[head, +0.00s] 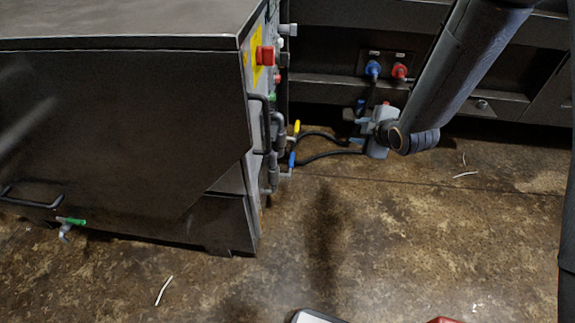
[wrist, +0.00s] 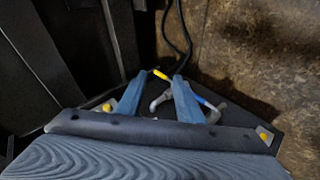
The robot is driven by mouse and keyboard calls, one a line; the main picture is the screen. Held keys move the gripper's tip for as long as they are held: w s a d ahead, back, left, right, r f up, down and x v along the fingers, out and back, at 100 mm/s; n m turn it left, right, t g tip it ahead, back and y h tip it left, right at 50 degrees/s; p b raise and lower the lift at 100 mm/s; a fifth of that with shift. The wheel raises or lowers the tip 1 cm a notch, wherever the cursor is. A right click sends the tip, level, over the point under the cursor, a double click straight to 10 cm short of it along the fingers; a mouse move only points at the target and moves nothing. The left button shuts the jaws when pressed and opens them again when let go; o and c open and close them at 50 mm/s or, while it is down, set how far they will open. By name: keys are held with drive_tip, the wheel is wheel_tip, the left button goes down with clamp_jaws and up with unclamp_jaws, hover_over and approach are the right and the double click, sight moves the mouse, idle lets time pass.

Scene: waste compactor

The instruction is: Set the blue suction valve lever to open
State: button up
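The blue lever (head: 292,160) sits low on pipework at the compactor's right side in the head view, pointing up. A yellow lever (head: 297,127) is just above and behind it. My gripper (head: 355,122) is to the right of both levers, apart from them, with the black hoses near it. In the wrist view, my gripper (wrist: 157,80) has its two blue fingers spread with nothing held. The yellow lever (wrist: 160,74) shows beyond and between the fingertips. The blue lever (wrist: 213,114) shows right of the right finger, partly hidden by the gripper body.
The compactor (head: 120,120) fills the left, with a red button (head: 265,55) and a black handle (head: 260,122) near the pipes. A dark rear unit has blue (head: 373,69) and red (head: 400,71) couplings. Black hoses (head: 325,155) cross behind. Floor in front is mostly clear.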

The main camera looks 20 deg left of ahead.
drive_tip(key=s+a+f+n+y+b, duration=0.1)
drive_tip(key=a+f+n+y+b, duration=0.7)
drive_tip(key=a+f+n+b, duration=0.75)
drive_tip(key=w+a+f+m+b, duration=0.2)
drive_tip(key=w+a+f+m, duration=0.1)
drive_tip(key=a, duration=0.5)
wheel_tip(320, 180, down, 2)
drive_tip(key=shift+w+a+f+m, duration=0.25)
drive_tip(key=shift+w+m, duration=0.15)
drive_tip(key=shift+m, duration=0.25)
clamp_jaws()
